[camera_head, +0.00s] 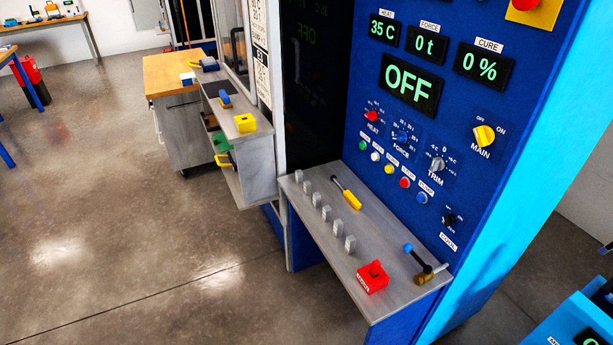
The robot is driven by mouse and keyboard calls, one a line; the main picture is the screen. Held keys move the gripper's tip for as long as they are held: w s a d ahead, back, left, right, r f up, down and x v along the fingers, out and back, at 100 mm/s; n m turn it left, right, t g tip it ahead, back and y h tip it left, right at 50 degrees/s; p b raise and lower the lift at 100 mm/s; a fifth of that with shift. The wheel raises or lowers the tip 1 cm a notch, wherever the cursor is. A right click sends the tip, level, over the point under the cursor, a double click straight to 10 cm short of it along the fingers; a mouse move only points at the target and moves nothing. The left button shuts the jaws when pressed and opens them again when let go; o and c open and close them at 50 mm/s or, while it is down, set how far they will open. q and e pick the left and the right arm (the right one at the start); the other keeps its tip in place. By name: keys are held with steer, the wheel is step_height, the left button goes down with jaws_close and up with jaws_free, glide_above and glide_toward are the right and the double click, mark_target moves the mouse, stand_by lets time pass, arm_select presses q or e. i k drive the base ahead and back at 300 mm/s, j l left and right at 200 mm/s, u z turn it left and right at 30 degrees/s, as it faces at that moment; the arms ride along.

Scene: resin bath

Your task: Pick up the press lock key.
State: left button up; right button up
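No piece is clearly marked as the press lock key at this size. A red block with a raised red top (372,277) and a small white label, too small to read, sits at the front of the grey press shelf (318,232); it may be the key or its holder. On the panel above the shelf, a small black switch (449,220) has a label that I cannot read clearly. Neither of my grippers is in view.
A yellow-handled screwdriver (349,197), several grey blocks (326,213) and a blue-headed mallet (416,256) beside a brass-coloured tool (430,274) lie on the shelf. The blue control panel (380,152) rises behind. A grey cart (255,160) stands left; the floor in front is clear.

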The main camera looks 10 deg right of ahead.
mark_target(374, 267)
steer(key=i+j+z, duration=0.1)
steer(key=z, duration=0.95)
